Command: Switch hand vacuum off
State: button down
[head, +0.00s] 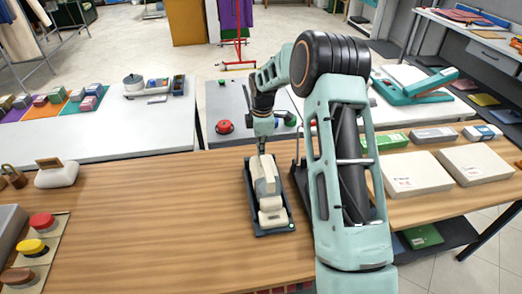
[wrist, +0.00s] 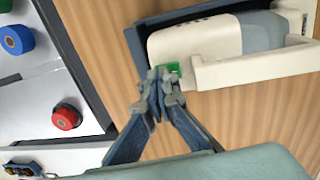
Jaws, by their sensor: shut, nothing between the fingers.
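The hand vacuum (head: 266,188) is cream-coloured and lies in a dark blue tray-like base (head: 277,230) on the wooden counter. In the wrist view the vacuum (wrist: 195,52) shows its cream body, a grey-blue section and a handle at the right. A small green switch (wrist: 172,68) sits on the end of its body. My gripper (wrist: 160,78) is shut and empty, its fingertips right at the green switch and partly covering it. I cannot tell whether they touch. In the head view my gripper (head: 262,150) is at the vacuum's far end.
A red round button (head: 224,127) sits on the grey surface beyond the counter. White boxes (head: 415,175) lie to the right of my arm. Red, yellow and brown buttons (head: 33,247) are at the front left. The counter left of the vacuum is clear.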

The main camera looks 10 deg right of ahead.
jog(key=shift+s+f, duration=0.15)
jog(key=shift+s, duration=0.8)
jog(key=shift+a+r, duration=0.1)
jog(key=shift+r, duration=0.4)
notch_tip(320, 180, up, 13)
jog(key=s, duration=0.1)
jog(key=shift+s, duration=0.2)
